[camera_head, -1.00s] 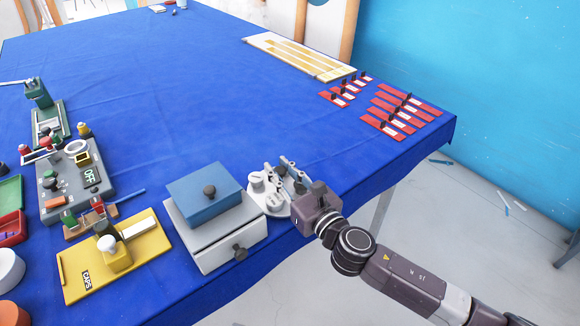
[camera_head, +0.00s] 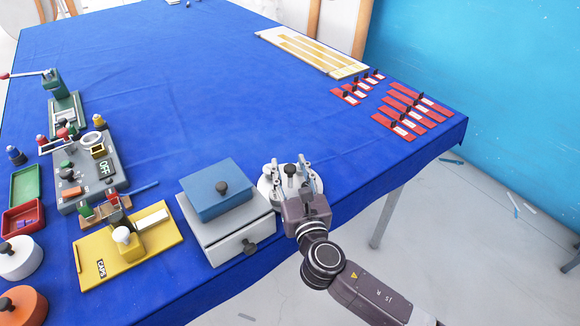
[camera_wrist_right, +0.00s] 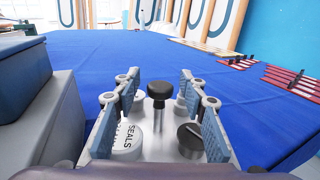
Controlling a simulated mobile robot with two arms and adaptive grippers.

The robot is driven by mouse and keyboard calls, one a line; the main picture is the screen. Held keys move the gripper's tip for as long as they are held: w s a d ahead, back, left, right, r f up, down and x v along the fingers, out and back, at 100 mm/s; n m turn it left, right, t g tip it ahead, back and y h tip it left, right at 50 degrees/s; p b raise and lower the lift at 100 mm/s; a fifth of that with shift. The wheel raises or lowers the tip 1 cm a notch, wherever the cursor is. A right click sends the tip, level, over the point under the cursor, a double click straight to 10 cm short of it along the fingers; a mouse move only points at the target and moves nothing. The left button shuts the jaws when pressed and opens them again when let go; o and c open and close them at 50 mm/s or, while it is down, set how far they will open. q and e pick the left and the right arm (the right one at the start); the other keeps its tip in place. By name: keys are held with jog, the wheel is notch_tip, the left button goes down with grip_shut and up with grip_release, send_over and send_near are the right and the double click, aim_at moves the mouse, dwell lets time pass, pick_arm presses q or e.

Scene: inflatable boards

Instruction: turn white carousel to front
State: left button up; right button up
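The white carousel (camera_head: 266,187) stands on the blue table near its front edge, right of the drawer box. In the right wrist view the carousel (camera_wrist_right: 158,140) shows a black knob (camera_wrist_right: 159,90) in the middle, a white pot marked SEALS (camera_wrist_right: 128,143) at left and a dark-topped pot (camera_wrist_right: 190,138) at right. My right gripper (camera_head: 292,173) is over the carousel. In the wrist view its blue-padded fingers (camera_wrist_right: 162,97) are spread on either side of the knob, with gaps, apparently holding nothing. The gripper hides part of the carousel in the head view. My left gripper is not in view.
A grey-white drawer box (camera_head: 232,241) with a blue top box (camera_head: 212,190) stands close left of my right gripper. A yellow CAPS stand (camera_head: 150,240) and a grey OFF device (camera_head: 82,190) are farther left. Red strips (camera_head: 412,108) lie at right. The table middle is clear.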

jog(key=shift+s, duration=0.1)
jog(key=v, duration=1.2)
